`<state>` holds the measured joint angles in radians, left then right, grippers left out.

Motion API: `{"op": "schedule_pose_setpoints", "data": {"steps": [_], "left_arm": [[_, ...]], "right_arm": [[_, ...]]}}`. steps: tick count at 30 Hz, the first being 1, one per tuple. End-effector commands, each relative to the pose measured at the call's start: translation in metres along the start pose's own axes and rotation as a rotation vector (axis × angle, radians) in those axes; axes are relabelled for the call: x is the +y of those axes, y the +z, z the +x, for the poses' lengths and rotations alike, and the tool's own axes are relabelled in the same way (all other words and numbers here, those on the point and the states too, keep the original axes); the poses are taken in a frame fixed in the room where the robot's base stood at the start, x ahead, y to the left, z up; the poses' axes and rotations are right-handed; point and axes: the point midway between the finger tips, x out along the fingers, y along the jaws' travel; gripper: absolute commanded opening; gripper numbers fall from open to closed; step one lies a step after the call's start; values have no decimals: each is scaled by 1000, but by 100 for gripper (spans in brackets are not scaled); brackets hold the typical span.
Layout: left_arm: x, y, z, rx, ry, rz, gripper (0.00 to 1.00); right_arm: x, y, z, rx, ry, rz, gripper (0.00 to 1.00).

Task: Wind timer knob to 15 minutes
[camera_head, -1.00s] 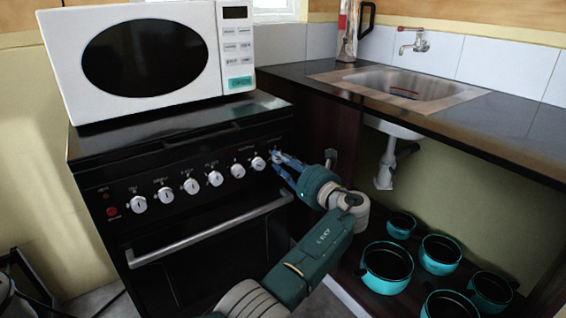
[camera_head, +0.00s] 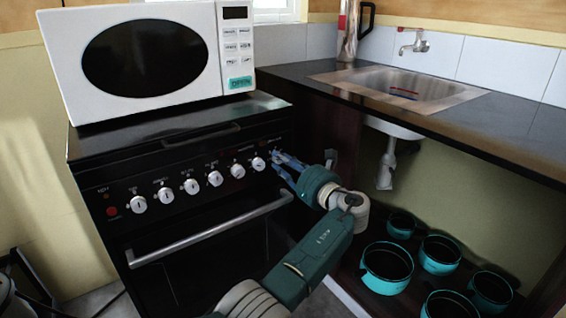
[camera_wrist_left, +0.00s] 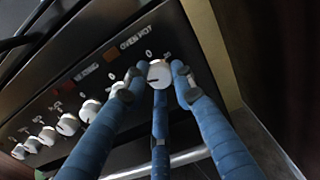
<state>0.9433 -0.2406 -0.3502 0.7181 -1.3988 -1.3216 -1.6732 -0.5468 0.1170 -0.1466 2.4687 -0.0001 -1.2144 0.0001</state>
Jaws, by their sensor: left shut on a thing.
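The timer knob (camera_wrist_left: 159,74) is the white one at the right end of the stove's row of knobs; its dial shows a 0 above it in the left wrist view. My left gripper (camera_head: 277,158), with blue fingers, is shut on this knob, and the fingertips (camera_wrist_left: 160,76) lie on both sides of it. In the head view the fingers mostly cover the knob. The black stove (camera_head: 190,238) carries several more white knobs to the left. My right gripper is not in view.
A white microwave (camera_head: 145,60) stands on the stove. A long oven handle (camera_head: 208,232) runs below the knobs. To the right are a counter with a sink (camera_head: 400,84) and several teal pots (camera_head: 387,268) below it.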

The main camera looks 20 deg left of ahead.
Motion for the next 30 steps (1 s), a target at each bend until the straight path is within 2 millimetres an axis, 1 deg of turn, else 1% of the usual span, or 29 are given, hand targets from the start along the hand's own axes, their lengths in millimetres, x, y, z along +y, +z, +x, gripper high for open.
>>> {"op": "schedule_pose_setpoints", "data": {"steps": [1, 8, 9, 11, 12, 20, 23, 26, 30], "left_arm": [[0, -5, -1, 8, 0, 3, 0], [0, -6, -1, 9, 0, 4, 0], [0, -6, -1, 9, 0, 4, 29], [0, -6, -1, 9, 0, 4, 41], [0, -5, -1, 8, 0, 4, 44], [0, -2, 0, 4, 0, 1, 44], [0, 5, 0, 2, 0, -2, 44], [0, 20, 0, 1, 0, -4, 44], [-1, 50, -1, 0, -2, -5, 44]], "right_arm": [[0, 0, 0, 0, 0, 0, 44], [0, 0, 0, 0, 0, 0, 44], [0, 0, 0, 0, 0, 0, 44], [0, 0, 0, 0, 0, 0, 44], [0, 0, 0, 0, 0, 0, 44], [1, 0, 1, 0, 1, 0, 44], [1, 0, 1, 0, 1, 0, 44], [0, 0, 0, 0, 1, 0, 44], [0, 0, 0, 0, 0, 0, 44]]}}
